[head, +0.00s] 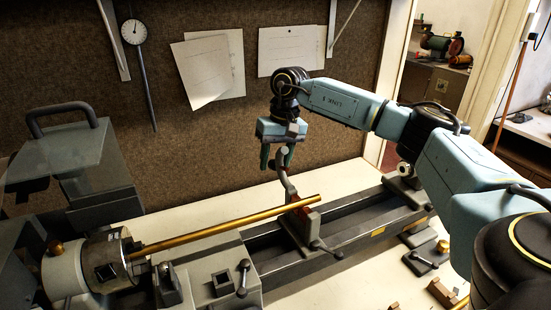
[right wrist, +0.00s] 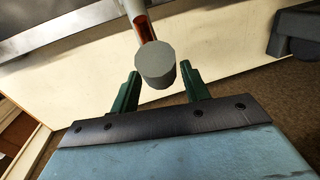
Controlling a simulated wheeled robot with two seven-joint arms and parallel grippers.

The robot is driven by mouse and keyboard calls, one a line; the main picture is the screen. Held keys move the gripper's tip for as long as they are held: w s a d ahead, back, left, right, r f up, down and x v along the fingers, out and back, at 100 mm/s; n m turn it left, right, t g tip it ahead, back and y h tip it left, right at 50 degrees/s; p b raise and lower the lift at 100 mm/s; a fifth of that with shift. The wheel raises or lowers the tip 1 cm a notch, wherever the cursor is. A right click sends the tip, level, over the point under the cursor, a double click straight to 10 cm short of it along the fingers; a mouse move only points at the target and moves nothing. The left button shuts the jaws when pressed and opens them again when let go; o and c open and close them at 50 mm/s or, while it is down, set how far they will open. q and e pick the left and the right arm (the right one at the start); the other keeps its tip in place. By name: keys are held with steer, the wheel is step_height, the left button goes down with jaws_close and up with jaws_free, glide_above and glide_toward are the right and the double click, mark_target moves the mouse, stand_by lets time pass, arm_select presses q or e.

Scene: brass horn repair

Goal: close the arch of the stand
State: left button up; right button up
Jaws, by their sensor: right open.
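The stand (head: 303,222) is a grey and red support clamped across the lathe bed, with a long brass tube (head: 220,224) passing through or resting on it. Its arch (head: 290,187) is swung up, standing above the tube and tilted slightly left. The arch's grey round end (right wrist: 155,66) with a red part behind it shows in the right wrist view. My right gripper (head: 278,160) is open at the top of the arch; its green fingers (right wrist: 160,78) stand on either side of the round end, with gaps visible. My left gripper is not in view.
The lathe chuck (head: 92,262) holds the tube's left end. A lever handle (head: 327,249) sticks out at the stand's front. The lathe bed (head: 365,222) runs right. Loose metal parts (head: 425,262) lie on the pale bench at the front right. A brown board (head: 200,130) stands behind.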

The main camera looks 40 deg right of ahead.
steer(key=shift+c, duration=0.4)
jaws_close()
steer(key=shift+a, duration=0.1)
